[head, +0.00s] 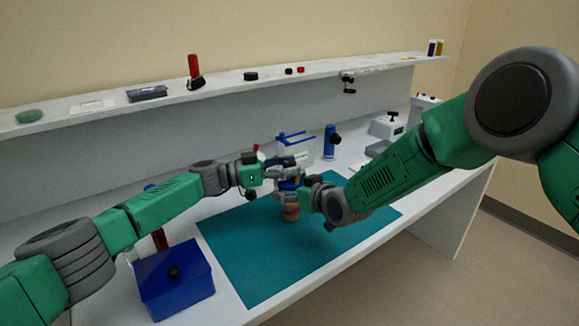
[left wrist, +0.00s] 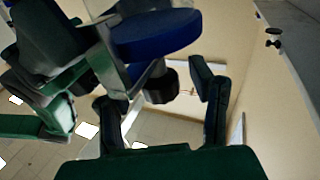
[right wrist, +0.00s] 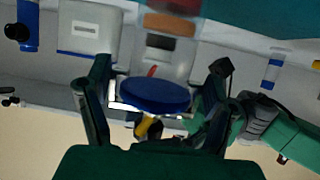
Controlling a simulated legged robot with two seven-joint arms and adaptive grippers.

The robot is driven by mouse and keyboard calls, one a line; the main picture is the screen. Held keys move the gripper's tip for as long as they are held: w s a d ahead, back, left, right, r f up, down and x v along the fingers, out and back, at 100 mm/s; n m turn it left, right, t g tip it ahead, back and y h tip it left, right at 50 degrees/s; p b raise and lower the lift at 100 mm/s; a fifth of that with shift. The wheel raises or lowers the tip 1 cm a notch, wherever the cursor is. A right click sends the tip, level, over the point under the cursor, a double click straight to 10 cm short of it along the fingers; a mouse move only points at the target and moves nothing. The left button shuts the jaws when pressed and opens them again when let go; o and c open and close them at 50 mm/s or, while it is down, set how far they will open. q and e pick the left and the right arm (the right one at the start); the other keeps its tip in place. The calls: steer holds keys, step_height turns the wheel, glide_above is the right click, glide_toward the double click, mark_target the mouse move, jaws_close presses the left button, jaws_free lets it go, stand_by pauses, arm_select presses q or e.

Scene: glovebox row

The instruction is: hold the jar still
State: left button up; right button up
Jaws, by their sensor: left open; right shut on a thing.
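The jar (head: 291,211) has an orange-brown lower part and a blue lid (head: 289,184). It is upright above or on the teal mat; I cannot tell whether it touches. My right gripper (head: 300,192) is shut on the jar from the right. In the right wrist view the blue lid (right wrist: 154,95) shows between its fingers, with the orange-brown part (right wrist: 169,25) beyond. My left gripper (head: 282,170) is open, close to the lid on its upper left. In the left wrist view the lid (left wrist: 155,35) is beyond the open fingers. The grippers hide much of the jar.
The teal mat (head: 240,255) covers the bench front. A blue box (head: 175,280) stands at left. Behind are a clear bin with a blue rim (head: 299,146), a blue bottle (head: 331,141) and a white scale-like device (head: 387,127). A shelf (head: 220,82) with small items runs along the back.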

arm_select(q)
steer(key=shift+a+r, duration=0.1)
steer(key=v, duration=1.2)
steer(key=shift+s+d+r+n+t+y, duration=0.6)
steer(key=shift+s+d+n+t+y, duration=1.2)
steer(key=shift+s+n+t+y, duration=2.6)
steer(key=shift+m+t+h, duration=0.5)
steer(key=shift+t+h, duration=0.1)
steer(key=shift+h, duration=0.2)
steer(key=x, duration=1.2)
steer(key=shift+w+a, duration=0.1)
steer(key=shift+w, duration=0.35)
